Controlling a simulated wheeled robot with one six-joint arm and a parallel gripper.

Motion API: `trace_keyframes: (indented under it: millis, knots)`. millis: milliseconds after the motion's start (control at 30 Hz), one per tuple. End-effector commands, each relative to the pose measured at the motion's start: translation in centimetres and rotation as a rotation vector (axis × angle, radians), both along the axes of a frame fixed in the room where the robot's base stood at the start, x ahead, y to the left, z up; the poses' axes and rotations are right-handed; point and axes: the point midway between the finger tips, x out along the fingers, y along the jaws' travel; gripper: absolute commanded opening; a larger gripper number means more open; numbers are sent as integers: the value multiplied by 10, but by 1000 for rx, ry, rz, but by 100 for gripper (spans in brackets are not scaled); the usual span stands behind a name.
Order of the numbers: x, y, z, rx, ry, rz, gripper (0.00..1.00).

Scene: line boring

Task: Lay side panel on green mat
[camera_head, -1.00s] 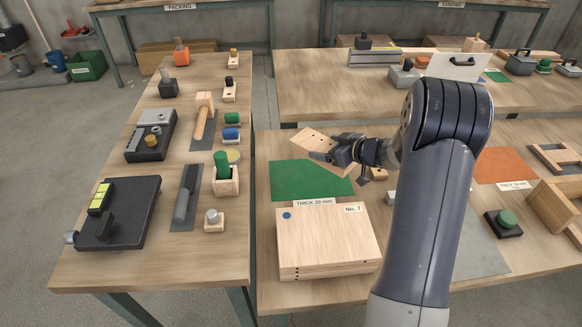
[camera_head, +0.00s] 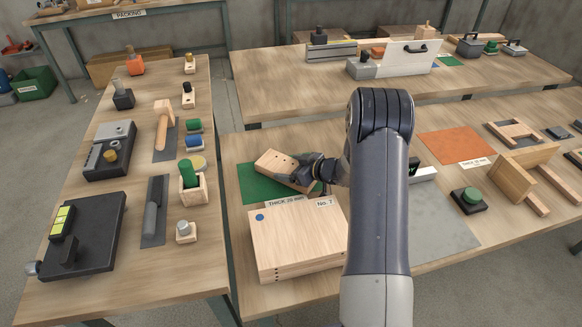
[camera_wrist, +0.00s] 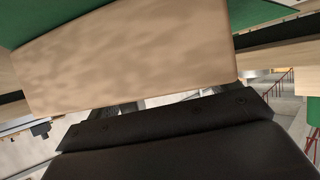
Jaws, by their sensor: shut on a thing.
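The side panel (camera_head: 284,168) is a light wooden board with a few dark holes. It also fills the upper part of the wrist view (camera_wrist: 135,55). My gripper (camera_head: 312,174) is shut on the panel's right end. The panel is over the green mat (camera_head: 255,188), slightly tilted; I cannot tell whether it touches the mat. The panel and my gripper hide part of the mat.
A grey mat (camera_head: 440,232) and an orange mat (camera_head: 455,145) lie to the right. A left bench (camera_head: 135,195) holds several tools.

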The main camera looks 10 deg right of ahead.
Motion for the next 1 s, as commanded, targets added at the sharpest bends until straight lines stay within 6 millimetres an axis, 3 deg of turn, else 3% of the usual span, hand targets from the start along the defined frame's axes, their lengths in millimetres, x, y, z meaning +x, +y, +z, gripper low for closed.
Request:
trace_keyframes:
  millis: [200,233,400,733,1000]
  knots:
    - [0,0,-3,1,-1,0,41]
    - [0,0,-3,0,0,0,86]
    - [0,0,-3,-1,1,0,100]
    - [-1,-2,2,-1,-1,0,100]
    - [-36,-32,23,-1,-1,-5,100]
